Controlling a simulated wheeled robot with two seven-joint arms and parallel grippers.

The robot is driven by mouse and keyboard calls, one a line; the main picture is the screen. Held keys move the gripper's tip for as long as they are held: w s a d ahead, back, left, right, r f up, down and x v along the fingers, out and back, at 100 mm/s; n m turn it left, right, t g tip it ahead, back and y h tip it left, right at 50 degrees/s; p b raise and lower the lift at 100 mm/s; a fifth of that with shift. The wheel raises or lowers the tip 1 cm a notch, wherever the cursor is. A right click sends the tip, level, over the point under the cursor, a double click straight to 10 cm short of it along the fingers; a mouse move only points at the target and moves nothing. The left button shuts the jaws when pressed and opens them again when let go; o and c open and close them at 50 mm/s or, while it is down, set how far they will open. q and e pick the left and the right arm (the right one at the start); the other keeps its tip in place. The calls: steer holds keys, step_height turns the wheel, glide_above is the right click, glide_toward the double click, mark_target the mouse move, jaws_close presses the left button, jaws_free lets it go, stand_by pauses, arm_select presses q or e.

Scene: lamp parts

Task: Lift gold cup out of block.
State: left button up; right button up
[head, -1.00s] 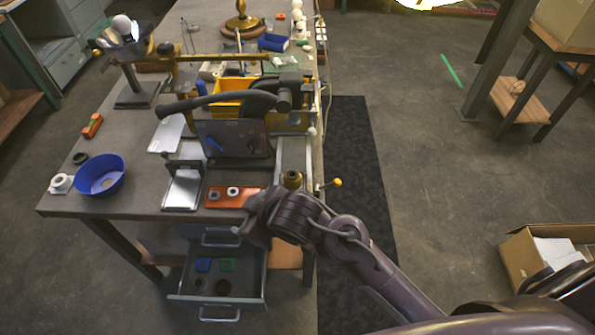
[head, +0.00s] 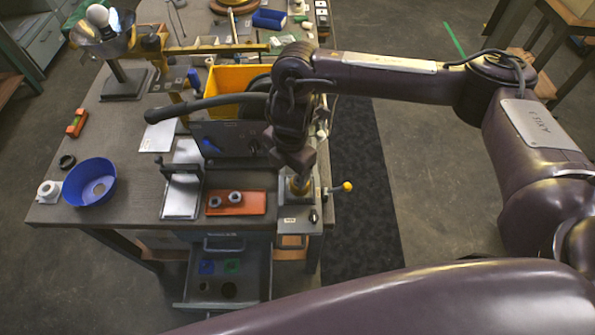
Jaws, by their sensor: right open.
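The gold cup (head: 299,187) sits in a grey block (head: 299,220) at the front right corner of the workbench. Only part of the cup shows, because my right gripper (head: 299,168) hangs over it, pointing down. The right gripper is open and its fingers are at or just above the cup's top. I cannot tell whether they touch the cup or stand around it. My left gripper is not in view.
A dark machine with a long handle (head: 205,105) stands behind. A drawer (head: 225,270) is open below; a blue bowl (head: 90,182) stands left.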

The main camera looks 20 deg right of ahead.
steer(key=shift+w+d+r+h, duration=0.15)
steer(key=shift+w+d, duration=0.05)
steer(key=shift+d, duration=0.35)
steer(key=shift+w+d+r+h, duration=0.15)
steer(key=shift+w+d, duration=0.05)
steer(key=shift+d, duration=0.6)
steer(key=shift+s+f, duration=0.2)
steer(key=shift+f, duration=0.95)
steer(key=shift+d+f, duration=0.15)
steer(key=shift+f, duration=2.4)
steer(key=shift+w, duration=0.1)
steer(key=c, duration=1)
steer(key=shift+r, duration=0.1)
steer(key=shift+c, duration=0.2)
